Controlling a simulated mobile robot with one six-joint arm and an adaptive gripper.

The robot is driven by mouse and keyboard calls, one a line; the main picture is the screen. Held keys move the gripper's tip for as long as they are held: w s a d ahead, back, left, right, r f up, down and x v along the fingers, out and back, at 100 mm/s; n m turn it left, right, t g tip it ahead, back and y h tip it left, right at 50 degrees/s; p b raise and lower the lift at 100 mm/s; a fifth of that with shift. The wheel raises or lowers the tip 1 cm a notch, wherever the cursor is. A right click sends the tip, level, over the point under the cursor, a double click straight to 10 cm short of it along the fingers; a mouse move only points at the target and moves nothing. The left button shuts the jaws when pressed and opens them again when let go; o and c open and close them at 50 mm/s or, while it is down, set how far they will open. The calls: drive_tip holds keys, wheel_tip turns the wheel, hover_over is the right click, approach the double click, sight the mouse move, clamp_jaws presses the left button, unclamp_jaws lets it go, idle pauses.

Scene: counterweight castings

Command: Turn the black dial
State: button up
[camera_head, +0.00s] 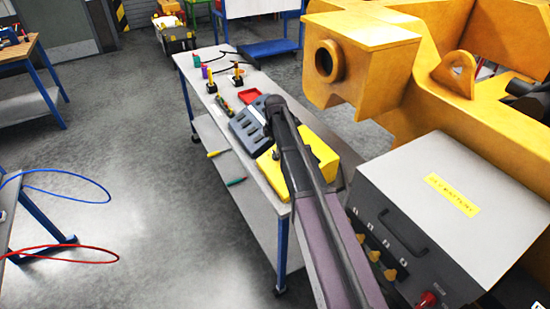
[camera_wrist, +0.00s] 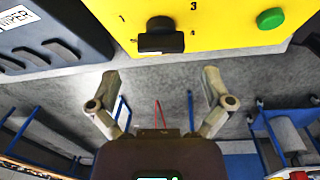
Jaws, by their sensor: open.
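The black dial (camera_wrist: 160,37) is on a yellow box, at the top middle of the wrist view. The numerals 1 and 3 show beside and above it. The yellow box (camera_wrist: 235,35) also shows in the head view (camera_head: 322,152), partly behind my arm. In the head view I cannot make out the dial clearly. My gripper (camera_wrist: 160,74) is open and empty. Its two fingers are spread, one on each side below the dial in the picture, and I see no contact with it. My arm hides the fingers in the head view.
A green button (camera_wrist: 270,18) is right of the dial. A grey-blue case (camera_wrist: 55,40) stands left of the box. The grey bench (camera_head: 225,120) also holds a red tray (camera_head: 250,96) and several tools. A grey cabinet (camera_head: 470,175) and large yellow machine (camera_head: 385,50) are right.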

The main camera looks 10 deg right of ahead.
sight(274, 153)
drive_tip(key=shift+w+f+b, duration=0.2)
drive_tip(key=shift+f+b, duration=1.85)
drive_tip(key=shift+f, duration=0.3)
drive_tip(key=c, duration=1)
